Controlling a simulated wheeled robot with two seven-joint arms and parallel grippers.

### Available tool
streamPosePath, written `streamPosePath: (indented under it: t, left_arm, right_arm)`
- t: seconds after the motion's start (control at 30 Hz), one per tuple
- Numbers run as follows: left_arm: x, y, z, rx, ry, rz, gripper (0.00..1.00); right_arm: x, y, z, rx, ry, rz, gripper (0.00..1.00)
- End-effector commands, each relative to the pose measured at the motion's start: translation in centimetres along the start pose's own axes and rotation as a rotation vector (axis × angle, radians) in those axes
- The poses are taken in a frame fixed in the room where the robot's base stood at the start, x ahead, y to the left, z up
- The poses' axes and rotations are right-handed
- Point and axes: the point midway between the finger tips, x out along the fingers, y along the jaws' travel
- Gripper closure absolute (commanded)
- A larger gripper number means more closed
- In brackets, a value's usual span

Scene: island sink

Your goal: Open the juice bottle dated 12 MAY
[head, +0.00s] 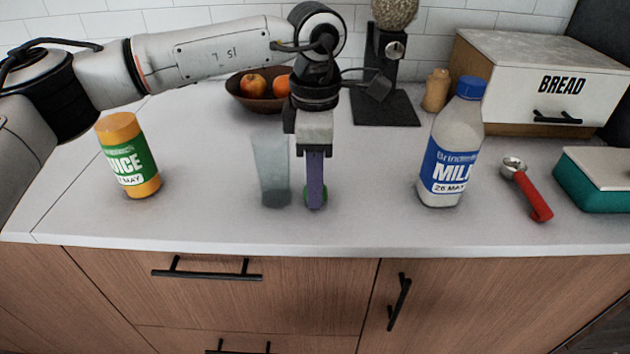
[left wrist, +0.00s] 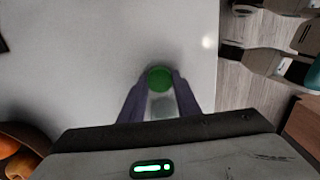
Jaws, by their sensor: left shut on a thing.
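The juice bottle (head: 127,155) stands upright on the counter at the left of the head view. It is orange with a green label; "MAY" shows and the number before it is only partly readable. Its top is orange, and I cannot tell whether that is a separate cap. My left gripper (head: 316,196) points down near the middle of the counter, well to the right of the bottle. It is shut on a small round green thing (head: 308,197), which shows between the fingertips in the left wrist view (left wrist: 159,79). My right gripper is not in view.
A clear glass (head: 270,172) stands just left of my left gripper. A milk bottle (head: 452,145), a red-handled scoop (head: 530,192) and a teal box (head: 595,185) are to the right. A fruit bowl (head: 255,98), a grinder (head: 385,80) and a bread box (head: 530,75) stand behind.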

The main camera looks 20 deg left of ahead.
Motion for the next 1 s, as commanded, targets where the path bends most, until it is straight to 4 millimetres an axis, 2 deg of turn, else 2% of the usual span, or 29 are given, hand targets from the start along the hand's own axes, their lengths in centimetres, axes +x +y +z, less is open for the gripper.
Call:
streamPosePath:
  t: [0.43, 0.47, 0.57, 0.83, 1.0]
  left_arm:
    - [1.0, 0.0, 0.0, 0.0, 0.0, 0.001, 0.97]
    - [0.9, 0.0, 0.0, 0.0, -0.001, 0.001, 0.67]
    - [0.8, 0.0, 0.0, 0.0, 0.0, 0.001, 0.52]
    - [0.7, 0.0, 0.0, 0.0, 0.0, 0.001, 0.52]
    - [-0.6, 0.1, 0.1, 0.0, -0.002, 0.003, 0.52]
  right_arm:
    - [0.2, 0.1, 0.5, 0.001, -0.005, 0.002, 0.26]
    - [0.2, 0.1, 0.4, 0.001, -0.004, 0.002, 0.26]
    - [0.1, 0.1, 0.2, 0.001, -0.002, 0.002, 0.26]
    - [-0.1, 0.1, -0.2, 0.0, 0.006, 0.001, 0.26]
    - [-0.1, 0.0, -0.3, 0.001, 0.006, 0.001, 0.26]
